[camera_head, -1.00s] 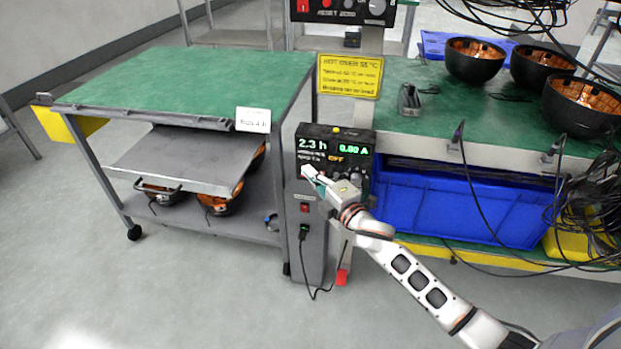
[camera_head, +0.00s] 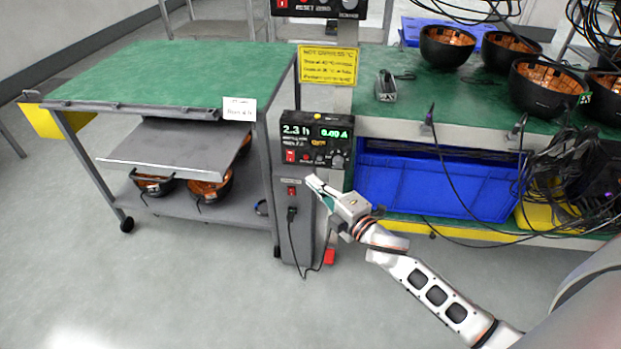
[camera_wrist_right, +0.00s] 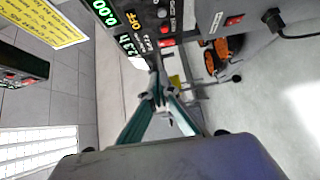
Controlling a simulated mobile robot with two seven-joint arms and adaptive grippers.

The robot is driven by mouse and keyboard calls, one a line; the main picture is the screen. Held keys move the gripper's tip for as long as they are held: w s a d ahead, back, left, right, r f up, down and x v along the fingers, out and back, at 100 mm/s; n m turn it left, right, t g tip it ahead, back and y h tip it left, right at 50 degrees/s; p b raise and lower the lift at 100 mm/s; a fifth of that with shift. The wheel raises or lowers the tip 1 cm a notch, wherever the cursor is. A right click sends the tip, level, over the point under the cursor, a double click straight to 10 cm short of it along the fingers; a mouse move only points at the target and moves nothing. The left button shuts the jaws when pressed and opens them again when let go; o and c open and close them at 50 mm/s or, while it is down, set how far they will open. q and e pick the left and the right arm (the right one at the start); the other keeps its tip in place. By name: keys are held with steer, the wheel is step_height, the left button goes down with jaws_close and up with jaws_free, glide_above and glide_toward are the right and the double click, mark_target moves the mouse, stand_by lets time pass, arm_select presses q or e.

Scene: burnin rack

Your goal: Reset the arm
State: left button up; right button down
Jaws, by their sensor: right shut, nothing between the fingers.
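My right gripper (camera_head: 314,187) is shut and empty. In the head view it stands in front of the grey post, just below the control box (camera_head: 316,143) with the "2.3 h" and "0.00 A" displays. In the right wrist view its green-sided fingers (camera_wrist_right: 158,98) meet at the tips, and the box's displays (camera_wrist_right: 118,22) show at the upper left. Whether the fingertips touch the post is hard to tell, but they look apart from it. My right arm reaches in from the lower right. My left gripper is not in view.
A green-topped cart (camera_head: 180,75) stands at the left, with a tilted grey plate (camera_head: 170,150) under its top. A green bench (camera_head: 450,100) at the right carries several black bowls. A blue crate (camera_head: 430,185) sits below it. Cables hang at the right. The front floor is clear.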

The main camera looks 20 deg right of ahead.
arm_select(q)
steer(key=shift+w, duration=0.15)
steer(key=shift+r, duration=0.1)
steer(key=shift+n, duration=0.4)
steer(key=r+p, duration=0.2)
steer(key=p, duration=0.3)
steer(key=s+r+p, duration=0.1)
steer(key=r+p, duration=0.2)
steer(key=p, duration=0.3)
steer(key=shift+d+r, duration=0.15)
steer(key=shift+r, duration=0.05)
arm_select(e)
steer(key=s+a+f+m+g, duration=0.2)
steer(key=s+m, duration=0.3)
steer(key=s, duration=0.6)
steer(key=s+a+f+m+g, duration=0.2)
steer(key=s+f+m, duration=0.3)
steer(key=s, duration=0.6)
steer(key=s+a+f+m+g, duration=0.2)
steer(key=s+m, duration=0.3)
steer(key=s, duration=0.6)
steer(key=shift+s+a+f+m+g+h, duration=0.25)
steer(key=shift+a+f+m+g+h, duration=0.15)
steer(key=shift+a+f, duration=0.25)
